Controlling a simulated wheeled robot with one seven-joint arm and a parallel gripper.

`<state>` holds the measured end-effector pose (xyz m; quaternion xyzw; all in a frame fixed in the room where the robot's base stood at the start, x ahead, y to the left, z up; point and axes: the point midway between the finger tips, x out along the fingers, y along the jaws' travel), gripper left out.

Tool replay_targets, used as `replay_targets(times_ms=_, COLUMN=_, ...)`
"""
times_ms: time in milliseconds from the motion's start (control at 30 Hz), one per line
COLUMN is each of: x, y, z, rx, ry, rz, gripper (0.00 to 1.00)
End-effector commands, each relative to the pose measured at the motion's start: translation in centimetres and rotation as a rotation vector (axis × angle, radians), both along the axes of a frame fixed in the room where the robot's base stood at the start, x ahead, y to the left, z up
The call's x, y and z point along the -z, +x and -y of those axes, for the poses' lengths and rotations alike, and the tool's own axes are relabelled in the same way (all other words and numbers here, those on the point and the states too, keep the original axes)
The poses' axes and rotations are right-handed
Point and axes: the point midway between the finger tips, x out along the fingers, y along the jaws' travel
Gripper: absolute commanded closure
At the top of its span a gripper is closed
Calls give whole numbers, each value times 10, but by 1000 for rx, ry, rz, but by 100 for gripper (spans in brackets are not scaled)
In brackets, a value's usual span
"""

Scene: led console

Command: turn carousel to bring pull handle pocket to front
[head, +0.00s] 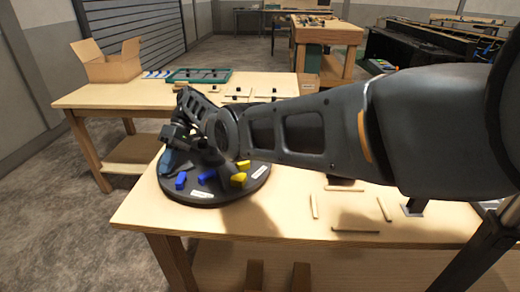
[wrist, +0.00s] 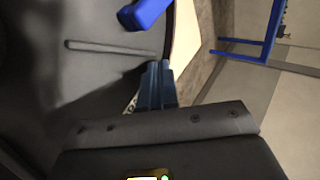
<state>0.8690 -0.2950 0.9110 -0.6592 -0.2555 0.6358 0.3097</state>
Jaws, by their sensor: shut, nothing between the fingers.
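The carousel (head: 228,195) is a dark round turntable on the near bench, with pale labels on its rim. Blue pieces (head: 207,177) and yellow pieces (head: 238,180) sit on its front half. My arm hides much of its back, and I cannot tell which pocket is the pull handle's. My gripper (head: 166,164) points down at the carousel's left side. In the wrist view my gripper (wrist: 157,66) is shut and empty, its fingertips by the disc's edge. A blue piece (wrist: 143,13) and a raised divider (wrist: 110,48) show there; whether the fingers touch the disc is unclear.
The near bench (head: 290,220) holds thin wooden strips (head: 355,230) right of the carousel. A second bench behind holds an open cardboard box (head: 107,62) and a green tray (head: 198,75). In the wrist view a blue frame (wrist: 262,48) stands beyond the bench edge.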

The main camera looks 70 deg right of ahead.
Motion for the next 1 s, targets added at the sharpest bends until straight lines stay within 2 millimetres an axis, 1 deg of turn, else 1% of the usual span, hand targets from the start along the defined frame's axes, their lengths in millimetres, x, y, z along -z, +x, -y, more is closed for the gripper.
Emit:
replay_targets(times_ms=133, x=0, y=-2, z=-2, rx=-48, ry=0, rz=-1, gripper=100)
replay_targets(times_ms=1000, x=0, y=-8, z=-7, rx=-44, ry=0, rz=0, gripper=100)
